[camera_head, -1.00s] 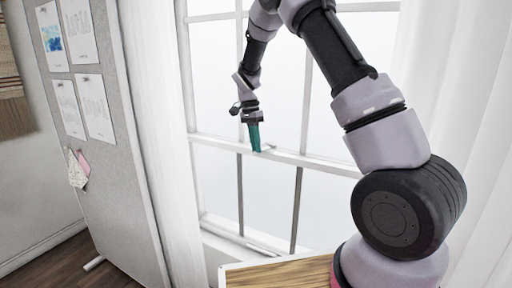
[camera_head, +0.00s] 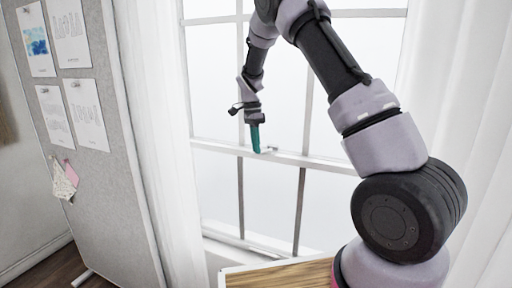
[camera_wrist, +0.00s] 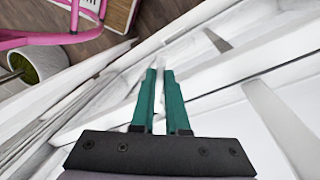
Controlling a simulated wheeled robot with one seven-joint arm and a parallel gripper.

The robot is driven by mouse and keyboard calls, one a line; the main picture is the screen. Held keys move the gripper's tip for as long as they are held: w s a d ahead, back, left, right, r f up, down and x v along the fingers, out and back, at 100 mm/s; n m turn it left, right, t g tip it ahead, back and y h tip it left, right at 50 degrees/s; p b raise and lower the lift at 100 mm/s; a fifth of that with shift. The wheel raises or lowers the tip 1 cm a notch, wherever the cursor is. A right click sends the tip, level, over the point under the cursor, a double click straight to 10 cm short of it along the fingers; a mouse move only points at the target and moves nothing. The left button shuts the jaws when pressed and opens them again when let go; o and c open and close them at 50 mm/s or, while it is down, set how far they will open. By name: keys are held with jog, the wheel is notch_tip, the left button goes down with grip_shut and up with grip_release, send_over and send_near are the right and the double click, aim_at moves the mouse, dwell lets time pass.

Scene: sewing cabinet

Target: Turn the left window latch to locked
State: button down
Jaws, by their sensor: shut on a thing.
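My gripper (camera_head: 256,150) has teal fingers and points down at the white horizontal rail of the window (camera_head: 215,146). The left window latch (camera_head: 271,149) is a small pale piece on this rail, just right of the fingertips. In the wrist view my gripper (camera_wrist: 159,74) has its two fingers close together, with a narrow pale piece between them, which I take to be the latch handle. The fingers hide most of the latch, so its exact angle is unclear.
A wooden tabletop (camera_head: 285,275) stands below the window. A grey pinboard (camera_head: 110,185) with papers is at left, and white curtains hang on both sides. The wrist view shows a pink frame (camera_wrist: 60,38) and a plant pot (camera_wrist: 38,65) below.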

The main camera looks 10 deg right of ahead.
jog(key=c, duration=0.9)
grip_release()
